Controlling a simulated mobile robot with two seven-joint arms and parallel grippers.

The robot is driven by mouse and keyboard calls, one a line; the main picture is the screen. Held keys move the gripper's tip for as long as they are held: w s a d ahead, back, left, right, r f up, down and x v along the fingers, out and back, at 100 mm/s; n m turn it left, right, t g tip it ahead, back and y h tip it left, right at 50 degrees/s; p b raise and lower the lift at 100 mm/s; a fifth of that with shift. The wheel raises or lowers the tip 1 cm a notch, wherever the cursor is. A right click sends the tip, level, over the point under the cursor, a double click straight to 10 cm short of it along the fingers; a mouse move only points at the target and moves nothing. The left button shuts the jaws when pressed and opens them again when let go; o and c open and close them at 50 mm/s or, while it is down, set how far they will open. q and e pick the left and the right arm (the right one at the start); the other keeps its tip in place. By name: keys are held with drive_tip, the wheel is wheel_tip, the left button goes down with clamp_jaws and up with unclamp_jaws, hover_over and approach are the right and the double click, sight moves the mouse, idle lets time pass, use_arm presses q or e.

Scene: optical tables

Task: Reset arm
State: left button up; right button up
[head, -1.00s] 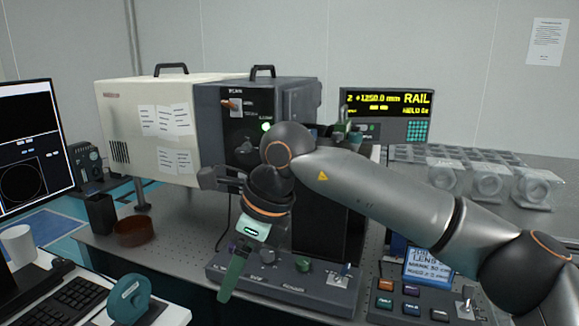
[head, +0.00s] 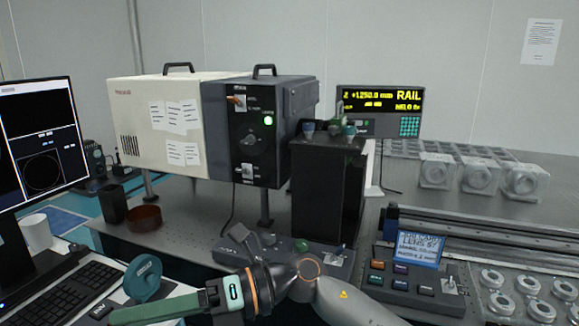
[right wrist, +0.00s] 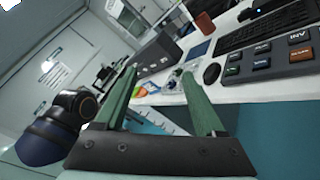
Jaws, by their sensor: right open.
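My right gripper (head: 120,316) is low in the head view, its green fingers pointing left over the white desk. In the right wrist view its two fingers (right wrist: 160,73) stand well apart with nothing between them. My right arm comes in from the bottom and lies in front of the grey control box (head: 300,256). My left gripper is not in view.
A teal tape-like disc (head: 142,278) and keyboard (head: 70,290) lie close to the gripper. A monitor (head: 42,140) stands left. A button panel (head: 405,288), lens trays (head: 525,296) and a black box (head: 325,190) stand on the optical table.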

drive_tip(key=w+d+m+t+y, duration=0.6)
drive_tip(key=m+t, duration=0.6)
drive_tip(key=m, duration=0.4)
drive_tip(key=w+d+f+m+t+h, duration=0.4)
drive_tip(key=d+f+m+t+h, duration=0.75)
drive_tip(key=f+m, duration=0.5)
drive_tip(key=s+d+f+m+g+h, duration=0.2)
drive_tip(key=s+d+f+m+h, duration=0.15)
drive_tip(key=f, duration=0.25)
drive_tip(key=s+d+f+m+g+h, duration=0.2)
drive_tip(key=d+f+m, duration=0.3)
drive_tip(key=f, duration=0.2)
drive_tip(key=s+d+f+m+g+h, duration=0.35)
drive_tip(key=s+d+f+g, duration=0.2)
drive_tip(key=s+f, duration=0.65)
use_arm(q)
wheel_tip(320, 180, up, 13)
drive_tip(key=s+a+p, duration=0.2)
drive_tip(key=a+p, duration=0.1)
drive_tip(key=p, duration=1.4)
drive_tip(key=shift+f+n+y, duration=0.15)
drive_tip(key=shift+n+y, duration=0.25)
use_arm(e)
drive_tip(key=s+d+r+m+t, duration=0.1)
drive_tip(key=s+d+r, duration=0.1)
drive_tip(key=r, duration=1.2)
drive_tip(key=shift+d+r, duration=0.35)
drive_tip(key=shift+d, duration=0.2)
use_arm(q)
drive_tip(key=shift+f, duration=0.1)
